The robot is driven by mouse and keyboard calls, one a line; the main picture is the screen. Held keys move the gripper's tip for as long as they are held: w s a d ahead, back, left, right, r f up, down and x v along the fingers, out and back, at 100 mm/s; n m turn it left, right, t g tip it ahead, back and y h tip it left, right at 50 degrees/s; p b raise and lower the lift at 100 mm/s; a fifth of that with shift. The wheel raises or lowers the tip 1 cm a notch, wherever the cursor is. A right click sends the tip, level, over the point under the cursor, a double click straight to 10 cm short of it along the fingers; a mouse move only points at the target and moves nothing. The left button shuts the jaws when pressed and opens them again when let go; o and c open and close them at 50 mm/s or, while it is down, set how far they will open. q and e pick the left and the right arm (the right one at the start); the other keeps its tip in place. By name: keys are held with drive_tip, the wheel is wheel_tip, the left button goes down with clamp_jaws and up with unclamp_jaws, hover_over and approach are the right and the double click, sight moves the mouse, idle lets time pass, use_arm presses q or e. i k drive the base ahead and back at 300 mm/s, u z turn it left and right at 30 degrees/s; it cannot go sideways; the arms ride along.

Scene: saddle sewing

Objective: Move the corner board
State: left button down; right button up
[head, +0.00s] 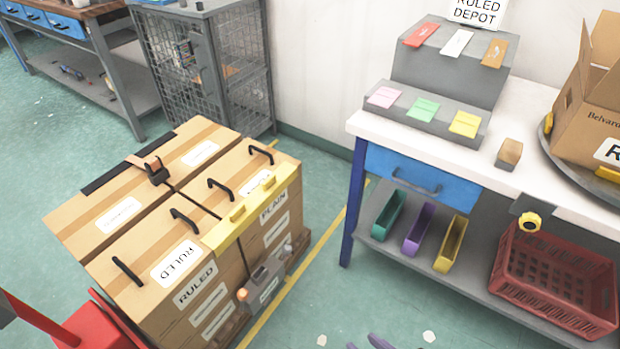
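The yellow corner board (240,216), with two small raised yellow handles, lies along the top front edge of the strapped cartons (146,241). It spans the carton marked RULED and the one marked PLAIN, over the dark strap. My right gripper (366,344) shows only as two purple-grey fingertips at the bottom edge. They look apart with nothing between them, well to the right of the board and not touching it. The rest of this gripper is cut off. My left gripper is not in view.
A grey strap device (268,276) hangs on the cartons' front face, and black handles stand on their tops. A white workbench (447,157) with coloured cards stands right, a red crate (555,279) below. Green floor lies between. Red equipment (95,326) is at bottom left.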

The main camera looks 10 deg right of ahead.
sight(223, 234)
drive_tip(key=z, duration=0.4)
drive_tip(key=i, duration=1)
drive_tip(key=u, duration=0.2)
